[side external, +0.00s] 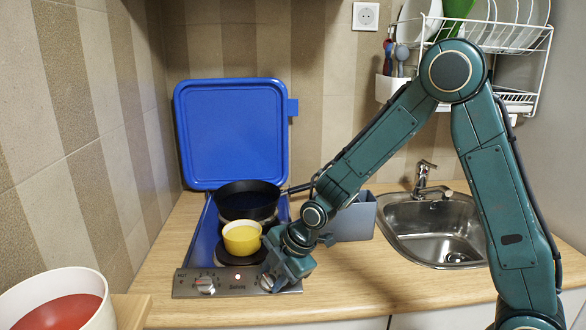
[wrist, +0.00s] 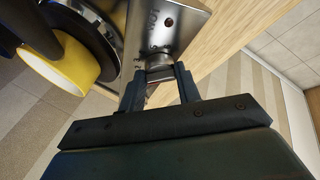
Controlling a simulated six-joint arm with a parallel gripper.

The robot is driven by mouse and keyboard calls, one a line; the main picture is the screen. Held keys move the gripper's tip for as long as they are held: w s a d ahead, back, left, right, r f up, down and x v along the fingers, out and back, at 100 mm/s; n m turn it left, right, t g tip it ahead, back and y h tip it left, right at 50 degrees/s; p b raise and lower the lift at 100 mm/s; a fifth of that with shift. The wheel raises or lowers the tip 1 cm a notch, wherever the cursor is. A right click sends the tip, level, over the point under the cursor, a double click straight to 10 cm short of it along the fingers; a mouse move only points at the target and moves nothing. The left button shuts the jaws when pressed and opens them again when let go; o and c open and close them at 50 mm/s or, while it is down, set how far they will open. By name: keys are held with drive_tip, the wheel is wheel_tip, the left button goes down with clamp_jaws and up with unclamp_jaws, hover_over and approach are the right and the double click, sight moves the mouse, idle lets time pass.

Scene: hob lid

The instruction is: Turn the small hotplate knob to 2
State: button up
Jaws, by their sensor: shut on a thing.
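The hob's metal front panel (side external: 222,283) carries two knobs with printed marks. The left knob (side external: 205,285) is in plain view. The right knob (side external: 267,282) is mostly hidden by my gripper (side external: 275,279) in the side view. In the wrist view, my gripper (wrist: 160,78) has its two fingers on either side of this knob (wrist: 158,66) and is shut on it. The panel also shows in the wrist view (wrist: 160,38). I cannot read which number the held knob points to, nor which hotplate it serves.
A yellow pot (side external: 241,240) stands on the front hotplate, close to my wrist. A black pan (side external: 247,202) sits behind it, handle to the right. The blue lid (side external: 232,135) stands open. A grey box (side external: 352,222) and sink (side external: 435,225) are right; a white pot (side external: 25,290) is front left.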

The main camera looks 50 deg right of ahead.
idle(0.4)
drive_tip(key=o, duration=1)
drive_tip(key=shift+s+r, duration=0.1)
drive_tip(key=v, duration=1.3)
drive_tip(key=shift+s+r, duration=0.2)
drive_tip(key=s+d+r+m, duration=0.1)
drive_tip(key=s+r+m, duration=0.1)
drive_tip(key=s+m, duration=0.3)
drive_tip(key=s+d+r+m+h, duration=0.1)
drive_tip(key=s+d+r+m, duration=0.1)
drive_tip(key=s+m, duration=0.4)
drive_tip(key=s+d+r+m, duration=0.1)
drive_tip(key=s+r+m, duration=0.1)
drive_tip(key=s+m, duration=0.3)
drive_tip(key=shift+s+d+r+h, duration=0.1)
drive_tip(key=shift+s+d+h, duration=0.05)
drive_tip(key=shift+s, duration=0.5)
drive_tip(key=shift+s+d+r+h, duration=0.1)
drive_tip(key=shift+s+d, duration=0.05)
drive_tip(key=shift+s, duration=0.55)
drive_tip(key=shift+s+d+r+h, duration=0.1)
drive_tip(key=shift+s+r+h, duration=0.05)
drive_tip(key=shift+s, duration=0.5)
